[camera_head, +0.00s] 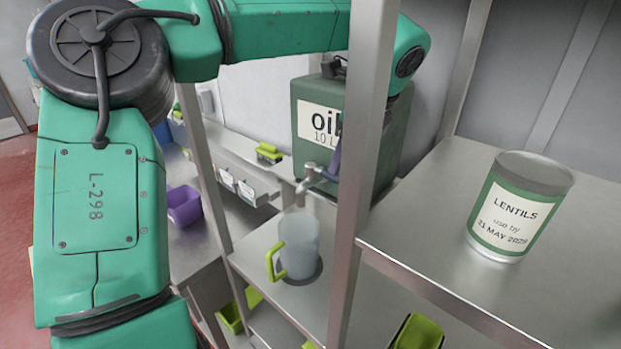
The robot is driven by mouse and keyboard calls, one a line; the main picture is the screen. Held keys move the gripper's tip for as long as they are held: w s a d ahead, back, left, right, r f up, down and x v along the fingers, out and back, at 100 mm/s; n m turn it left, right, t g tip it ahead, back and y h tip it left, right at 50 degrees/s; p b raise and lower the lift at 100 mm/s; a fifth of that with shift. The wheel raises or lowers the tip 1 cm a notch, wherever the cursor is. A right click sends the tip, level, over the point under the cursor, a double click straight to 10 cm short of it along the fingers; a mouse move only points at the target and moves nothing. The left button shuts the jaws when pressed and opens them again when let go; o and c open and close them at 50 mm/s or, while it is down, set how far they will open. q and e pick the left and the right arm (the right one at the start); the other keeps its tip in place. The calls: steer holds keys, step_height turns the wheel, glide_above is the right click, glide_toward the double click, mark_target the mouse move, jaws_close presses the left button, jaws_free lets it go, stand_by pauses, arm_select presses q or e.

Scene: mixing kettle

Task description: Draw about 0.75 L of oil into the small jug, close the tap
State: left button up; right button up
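The green oil container (309,92), labelled "oil 10 L", stands behind a metal post. Its metal tap (307,181) sticks out at the lower front. A bluish-purple piece beside the tap is partly hidden by the post; I cannot tell if it is the tap's lever. The small translucent jug (300,238), with a yellow-green handle at its left, stands upright on a dark round spot below the tap. I cannot make out its liquid level or any stream. My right gripper is out of view.
A lentils can (511,210) stands on the right metal shelf (430,215). The post (362,150) rises in front of the oil container. A purple bin (184,206) sits on the left counter. Yellow-green bins (419,333) lie lower down.

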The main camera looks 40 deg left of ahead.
mark_target(337, 176)
arm_select(q)
steer(key=b+x, duration=0.2)
steer(key=x, duration=0.2)
steer(key=shift+f+b, duration=0.3)
steer(key=shift+w+a+f, duration=0.1)
steer(key=shift+f, duration=0.15)
steer(key=shift+r, duration=0.1)
steer(key=shift+a+b, duration=0.1)
steer(key=shift+b, duration=0.2)
steer(key=shift+c, duration=0.3)
jaws_close()
